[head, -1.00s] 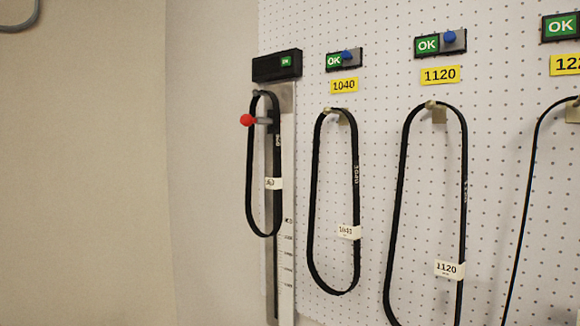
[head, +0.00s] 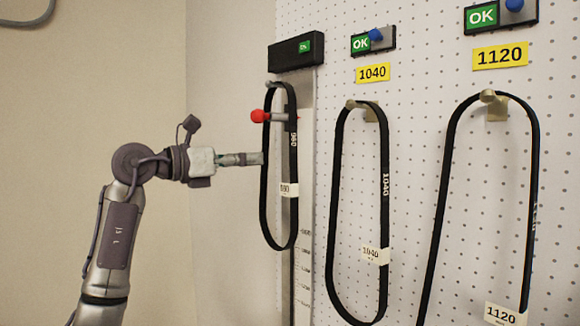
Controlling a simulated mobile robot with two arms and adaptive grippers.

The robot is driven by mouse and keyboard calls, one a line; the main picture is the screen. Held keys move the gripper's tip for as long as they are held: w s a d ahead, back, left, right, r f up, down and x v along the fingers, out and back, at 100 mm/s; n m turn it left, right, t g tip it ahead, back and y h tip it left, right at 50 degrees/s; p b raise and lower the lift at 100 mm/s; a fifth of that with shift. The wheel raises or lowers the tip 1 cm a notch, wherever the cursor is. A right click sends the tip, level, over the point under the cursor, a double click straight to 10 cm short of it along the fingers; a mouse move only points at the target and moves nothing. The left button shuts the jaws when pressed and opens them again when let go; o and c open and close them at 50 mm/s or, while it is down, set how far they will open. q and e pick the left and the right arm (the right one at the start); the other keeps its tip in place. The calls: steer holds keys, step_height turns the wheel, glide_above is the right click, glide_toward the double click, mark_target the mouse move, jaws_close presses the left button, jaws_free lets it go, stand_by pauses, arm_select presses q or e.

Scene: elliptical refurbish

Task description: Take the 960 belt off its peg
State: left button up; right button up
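The 960 belt (head: 294,209) is a narrow black loop hanging upright at the left end of the pegboard. Its top lies over a small peg (head: 270,85), and a white tag sits low on its right strand. A red knob (head: 260,116) on a short metal rod shows at the upper part of the loop. My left gripper (head: 254,159) comes in level from the left, with its fingertips at the belt's left strand below the knob. Its fingers are seen edge-on, so I cannot tell whether they are around the strand or only beside it. My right gripper is out of view.
A metal gauge rail (head: 303,262) with a black head (head: 296,51) stands behind the belt. The 1040 belt (head: 337,200) and 1120 belt (head: 440,215) hang to the right on the white pegboard (head: 420,140). The left side is bare wall.

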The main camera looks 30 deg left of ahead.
mark_target(294, 159)
arm_select(q)
steer(key=p+x, duration=0.5)
steer(key=x, duration=0.6)
steer(key=shift+w+d+p, duration=0.1)
steer(key=shift+w+p, duration=0.3)
steer(key=shift+w+d, duration=0.1)
steer(key=shift+w, duration=0.05)
steer(key=shift+f, duration=0.1)
steer(key=shift+s, duration=0.2)
steer(key=c, duration=0.5)
jaws_close()
